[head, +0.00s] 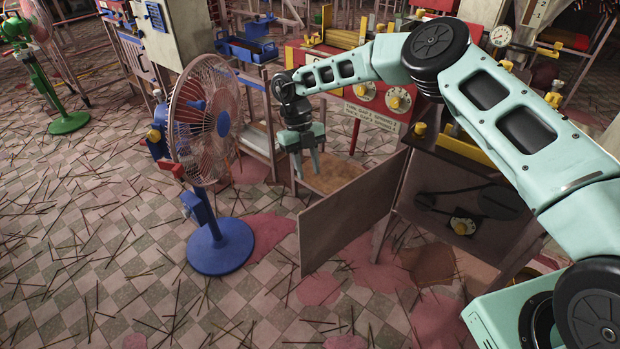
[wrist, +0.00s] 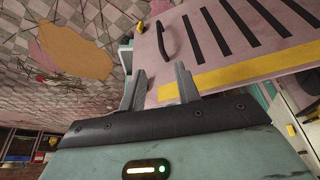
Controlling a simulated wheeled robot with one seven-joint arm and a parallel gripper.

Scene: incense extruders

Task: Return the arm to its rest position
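My arm, pale mint green with black joints, reaches from the lower right across the top of the head view, and its forearm extends left. My gripper (head: 307,172) hangs from its end with the fingers pointing down, in front of the red machine and right of the fan. In the wrist view my gripper (wrist: 160,85) has its two grey fingers apart with nothing between them. Beyond the fingers is a pale panel (wrist: 205,45) with black slots, a dark handle (wrist: 163,38) and a yellow stripe. I cannot tell whether the gripper touches it.
A blue-based fan (head: 220,245) stands left of my gripper. An open door panel (head: 345,218) and a dark cabinet (head: 455,195) stand below my forearm. The red machine (head: 300,55) has gauges. Sticks litter the checkered floor (head: 110,235). Open floor lies at the lower left.

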